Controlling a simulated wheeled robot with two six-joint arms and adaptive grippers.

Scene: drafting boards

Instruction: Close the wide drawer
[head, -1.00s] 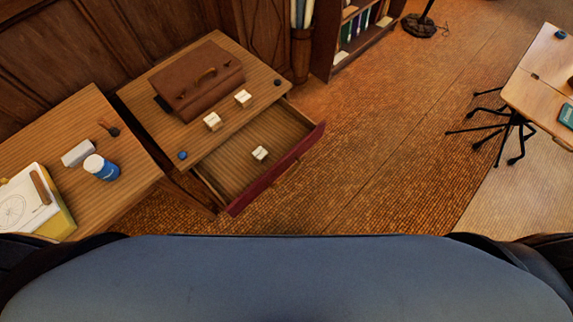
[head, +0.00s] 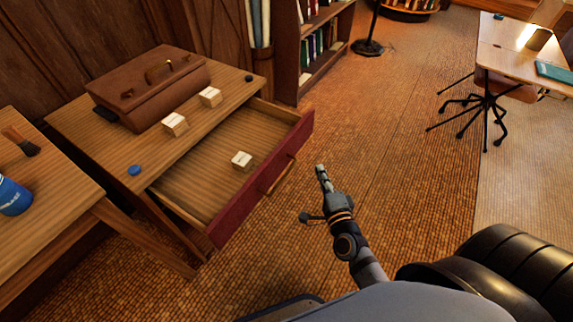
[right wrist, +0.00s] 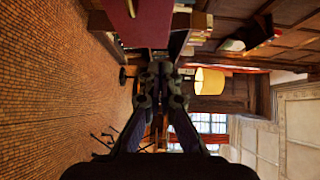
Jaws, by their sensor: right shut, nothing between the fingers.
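The wide drawer (head: 222,216) has a dark red front with a bar handle (head: 278,176) and stands pulled out from the wooden table (head: 108,150). A pale block (head: 242,160) lies inside it. My right gripper (head: 320,170) is shut and empty. In the head view it shows just right of the drawer front, apart from the handle. In the right wrist view the shut fingers (right wrist: 160,62) are in the middle, with the red drawer front (right wrist: 140,20) above them. My left gripper is not in view.
On the table are a brown briefcase (head: 150,88), two pale blocks, one of them here (head: 175,124), and a blue round item (head: 134,170). Another table (head: 40,205) stands at the left. The floor (head: 385,150) right of the drawer is clear up to a chair (head: 488,105).

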